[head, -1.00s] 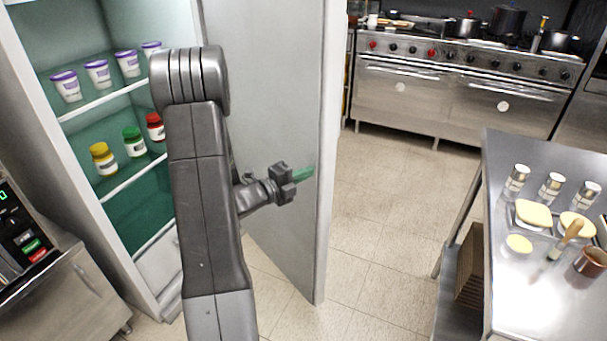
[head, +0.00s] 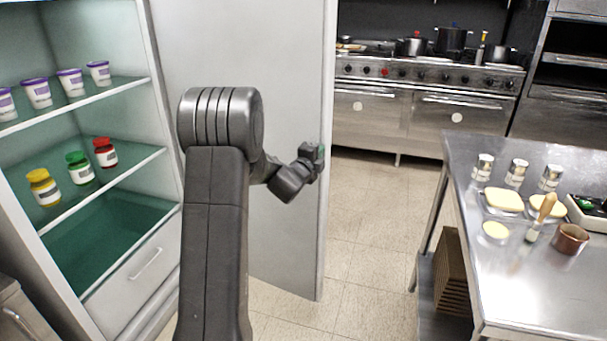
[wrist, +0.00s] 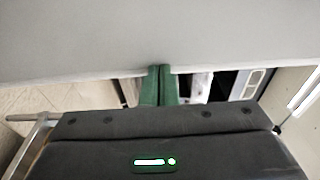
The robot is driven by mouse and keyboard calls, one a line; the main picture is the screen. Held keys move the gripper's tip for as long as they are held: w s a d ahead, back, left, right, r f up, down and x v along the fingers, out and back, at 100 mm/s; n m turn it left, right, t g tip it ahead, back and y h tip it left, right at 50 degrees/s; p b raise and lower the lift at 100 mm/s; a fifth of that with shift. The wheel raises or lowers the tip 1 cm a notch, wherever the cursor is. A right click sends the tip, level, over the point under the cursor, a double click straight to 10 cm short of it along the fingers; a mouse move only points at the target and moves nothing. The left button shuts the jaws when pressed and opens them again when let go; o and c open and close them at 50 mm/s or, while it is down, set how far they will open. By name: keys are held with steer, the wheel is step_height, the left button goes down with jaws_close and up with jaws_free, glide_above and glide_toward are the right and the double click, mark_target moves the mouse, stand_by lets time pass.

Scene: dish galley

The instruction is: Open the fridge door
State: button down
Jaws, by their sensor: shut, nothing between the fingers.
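The fridge door (head: 285,210) stands swung wide open in the head view, and the fridge's shelves are exposed on the left. My gripper (head: 321,152) is at the door's free edge, partly hidden behind my wrist. In the wrist view its green fingers (wrist: 160,84) are shut together with nothing between them. The pale door panel (wrist: 160,35) fills the upper part of that view, and the fingertips reach its edge. I cannot tell whether they touch it. No door handle shows in either view.
Fridge shelves hold white cups (head: 70,82) and jars (head: 78,167), with a drawer (head: 140,268) below. A steel table (head: 545,275) with food and tins stands at the right. A stove (head: 420,105) is at the back. Tiled floor (head: 370,220) between is clear.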

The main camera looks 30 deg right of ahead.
steer(key=w+d+n+t+y+b, duration=0.2)
steer(key=w+d+b, duration=0.5)
steer(key=d, duration=0.4)
steer(key=shift+w+t, duration=0.15)
steer(key=shift+t, duration=0.35)
steer(key=shift+a+b, duration=0.1)
steer(key=shift+b, duration=0.25)
